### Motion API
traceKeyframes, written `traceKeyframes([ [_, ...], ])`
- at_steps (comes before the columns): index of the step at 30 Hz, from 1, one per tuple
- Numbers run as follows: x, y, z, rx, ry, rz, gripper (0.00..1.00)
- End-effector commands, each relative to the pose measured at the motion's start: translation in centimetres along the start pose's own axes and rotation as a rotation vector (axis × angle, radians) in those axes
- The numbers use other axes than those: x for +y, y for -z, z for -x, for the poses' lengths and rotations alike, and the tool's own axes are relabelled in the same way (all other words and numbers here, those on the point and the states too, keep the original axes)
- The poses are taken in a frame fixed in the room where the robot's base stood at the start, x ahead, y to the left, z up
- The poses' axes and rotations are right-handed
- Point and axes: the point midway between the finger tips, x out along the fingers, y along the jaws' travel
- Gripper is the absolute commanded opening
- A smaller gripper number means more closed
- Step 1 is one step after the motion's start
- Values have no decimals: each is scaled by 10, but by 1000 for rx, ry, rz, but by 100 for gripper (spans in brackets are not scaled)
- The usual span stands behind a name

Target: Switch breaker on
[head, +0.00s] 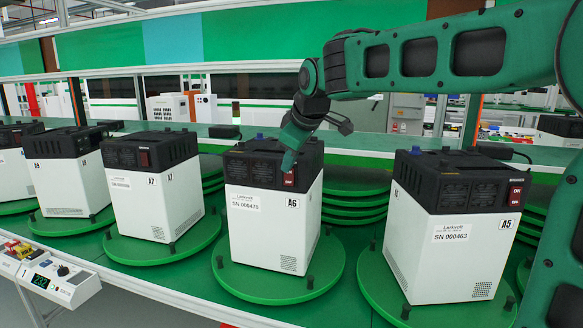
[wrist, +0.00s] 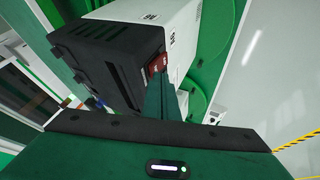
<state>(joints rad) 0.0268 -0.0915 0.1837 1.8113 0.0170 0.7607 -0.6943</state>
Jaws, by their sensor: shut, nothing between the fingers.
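A white box with a black top, labelled A6 and SN 000470 (head: 262,225), stands on a green round turntable (head: 290,292). Its red breaker switch (head: 289,178) is at the right of the black front panel. My gripper (head: 287,163) is shut and empty, its tips at or just above the switch. In the wrist view the red switch (wrist: 158,64) shows beside the shut fingers (wrist: 160,88). The fingers hide part of the switch, so I cannot tell its position or whether they touch it.
A small meter box (head: 48,280) is at the lower left. Stacked green discs (head: 355,195) and a shelf lie behind.

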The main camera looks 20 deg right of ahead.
Motion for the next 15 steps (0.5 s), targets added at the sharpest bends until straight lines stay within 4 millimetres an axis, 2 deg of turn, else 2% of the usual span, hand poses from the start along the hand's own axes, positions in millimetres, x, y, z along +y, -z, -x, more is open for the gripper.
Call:
traceKeyframes([
  [8, 0, 0, 1, 0, -1, -1, 0],
  [15, -18, 3, 12, 0, -2, -1, 0],
])
